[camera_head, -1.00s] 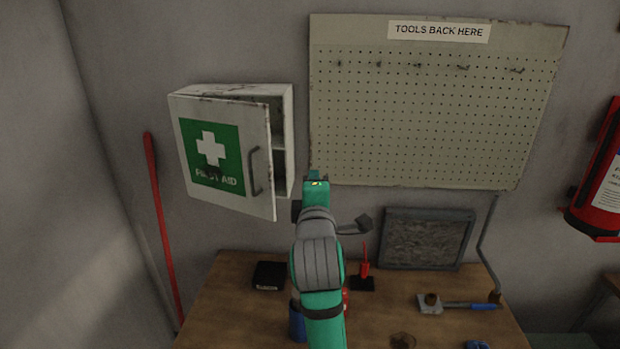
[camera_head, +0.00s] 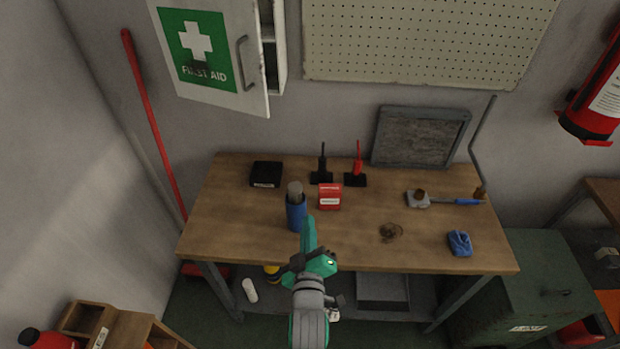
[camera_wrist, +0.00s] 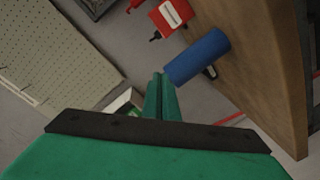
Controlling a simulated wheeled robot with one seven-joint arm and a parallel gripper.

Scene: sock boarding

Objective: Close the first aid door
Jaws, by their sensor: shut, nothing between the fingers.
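The first aid door (camera_head: 222,88), white with a green sign and a grey handle (camera_head: 243,62), stands ajar at the upper left of the head view. It swings out from the white cabinet (camera_head: 281,50) on the wall, and the shelf interior shows at its right side. The cabinet's top is cut off by the frame. My green gripper (camera_head: 309,222) is well below the door, over the front of the workbench. Its fingers are together and empty; they also show in the wrist view (camera_wrist: 161,80). It touches neither door nor handle.
The wooden workbench (camera_head: 235,225) carries a blue flask (camera_head: 297,213) close to my gripper, a red box (camera_head: 329,197), two radios and a black box (camera_head: 266,174). A pegboard (camera_head: 425,40) hangs right of the cabinet. A red pole (camera_head: 150,110) leans at left.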

